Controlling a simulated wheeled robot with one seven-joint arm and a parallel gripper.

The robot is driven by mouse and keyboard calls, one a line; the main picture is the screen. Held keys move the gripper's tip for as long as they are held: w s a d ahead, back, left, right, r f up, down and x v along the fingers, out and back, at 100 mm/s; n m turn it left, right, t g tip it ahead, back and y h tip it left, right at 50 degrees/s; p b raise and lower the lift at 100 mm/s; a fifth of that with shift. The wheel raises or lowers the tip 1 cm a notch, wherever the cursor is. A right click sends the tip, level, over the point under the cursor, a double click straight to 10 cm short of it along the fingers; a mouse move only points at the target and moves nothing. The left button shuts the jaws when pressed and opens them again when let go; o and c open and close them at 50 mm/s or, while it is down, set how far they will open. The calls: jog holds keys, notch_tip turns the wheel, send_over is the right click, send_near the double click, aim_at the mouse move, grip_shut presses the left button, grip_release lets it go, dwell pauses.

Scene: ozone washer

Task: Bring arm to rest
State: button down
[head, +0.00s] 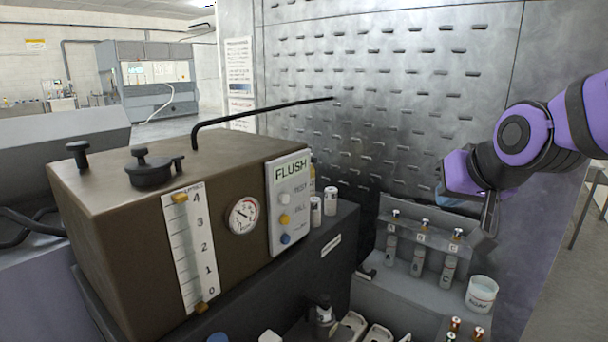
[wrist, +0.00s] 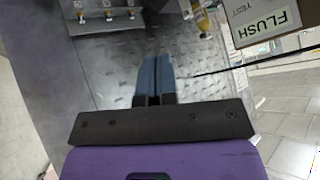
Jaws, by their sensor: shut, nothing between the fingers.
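My purple arm (head: 525,133) reaches in from the right in the head view. My gripper (head: 442,197) is beside the perforated metal back panel, above and behind the rack of vials, and is partly hidden by the wrist. The wrist view shows its two blue fingers (wrist: 155,77) side by side and shut, with nothing seen between them. The gripper appears apart from the panel and rack.
The brown washer box (head: 120,215) with gauge and FLUSH panel (head: 290,200) stands at left, its thin black rod (head: 265,110) reaching right. The vial rack (head: 435,238) and a white tub (head: 481,293) stand below my arm. A metal panel (head: 390,70) rises behind.

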jog(key=s+d+g+h, duration=0.1)
jog(key=s+d, duration=0.2)
jog(key=s, duration=0.5)
jog(key=s+d+r+g, duration=0.1)
jog(key=s+d+g, duration=0.1)
jog(key=s, duration=0.6)
jog(key=shift+s+d+n+g+h, duration=0.3)
jog(key=shift+s+d+n+h, duration=0.1)
jog(key=shift+d, duration=0.45)
jog(key=shift+w, duration=0.1)
dwell(5.4)
